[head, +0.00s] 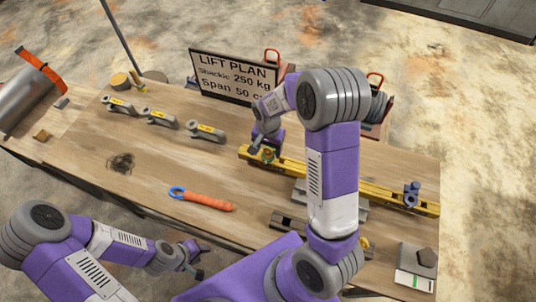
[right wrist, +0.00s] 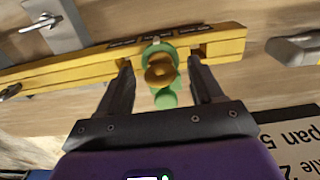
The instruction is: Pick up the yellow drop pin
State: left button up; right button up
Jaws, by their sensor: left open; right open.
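A green fitting (right wrist: 165,97) with a round brass-yellow head (right wrist: 159,75) sits at the yellow beam; the head looks like the yellow drop pin, though I cannot be sure. It also shows small in the head view (head: 268,155). My right gripper (right wrist: 160,64) is open, its two fingers on either side of the fitting, with nothing visibly clamped. The yellow beam (head: 385,193) lies across the table's right half, partly hidden by my right arm. My left gripper (head: 192,260) is open and empty by the table's front edge.
Several grey shackles with yellow labels (head: 160,117) lie at the back left. An orange-handled tool (head: 205,200) lies mid-table. A blue-grey fitting (head: 411,193) stands on the beam's right end. The lift plan sign (head: 222,82) stands behind. The left-centre table is mostly clear.

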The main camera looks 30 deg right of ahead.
jog(key=shift+c, duration=0.3)
jog(key=c, duration=1.2)
